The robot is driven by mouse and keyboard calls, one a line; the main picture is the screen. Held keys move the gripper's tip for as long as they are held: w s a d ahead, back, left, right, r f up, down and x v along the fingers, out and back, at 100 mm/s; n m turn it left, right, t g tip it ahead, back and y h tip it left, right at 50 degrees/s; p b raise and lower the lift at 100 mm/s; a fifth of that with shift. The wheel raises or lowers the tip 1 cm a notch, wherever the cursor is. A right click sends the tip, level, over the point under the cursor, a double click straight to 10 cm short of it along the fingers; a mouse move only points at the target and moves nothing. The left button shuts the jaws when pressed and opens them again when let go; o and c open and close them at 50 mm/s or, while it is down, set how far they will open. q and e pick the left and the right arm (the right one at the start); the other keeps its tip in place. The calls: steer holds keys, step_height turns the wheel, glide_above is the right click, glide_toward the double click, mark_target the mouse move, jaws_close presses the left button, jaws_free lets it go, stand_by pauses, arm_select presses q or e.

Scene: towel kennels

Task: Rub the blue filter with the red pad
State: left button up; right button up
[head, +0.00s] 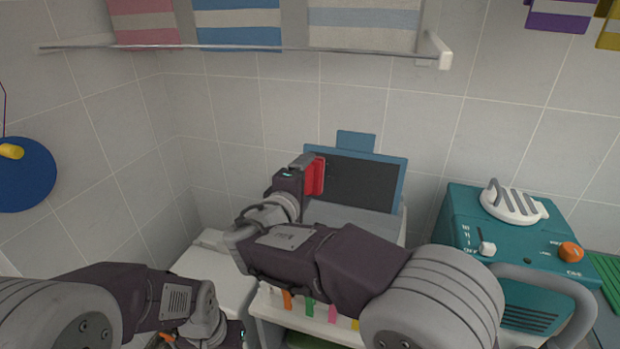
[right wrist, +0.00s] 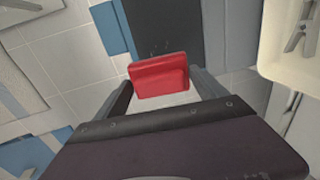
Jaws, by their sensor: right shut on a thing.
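The blue filter (head: 372,183) is a blue-framed dark panel with a blue tab on top, standing tilted against the back wall. In the right wrist view its blue frame (right wrist: 117,30) and dark panel show beyond the pad. My right gripper (head: 306,174) is shut on the red pad (head: 316,177), at the filter's left side. The red pad (right wrist: 160,76) spans between the fingers in the right wrist view. I cannot tell whether it touches the panel. My left gripper (head: 225,333) is low at the bottom left, mostly hidden by its own arm; its fingers are unclear.
A teal machine (head: 468,228) with knobs and a white-grey brush-like piece (head: 512,204) stands at the right. A rail (head: 240,47) with towels crosses above. Coloured clips (head: 310,307) line a white shelf below my right arm. A blue disc (head: 22,180) hangs at the left.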

steer(key=shift+s+a+r, duration=0.15)
steer(key=shift+s+a, duration=0.05)
steer(key=shift+s, duration=0.45)
steer(key=shift+s, duration=0.1)
steer(key=b+v, duration=0.1)
steer(key=v, duration=0.1)
steer(key=shift+s+a+r, duration=0.1)
steer(key=shift+s+a, duration=0.05)
steer(key=shift+s, duration=0.2)
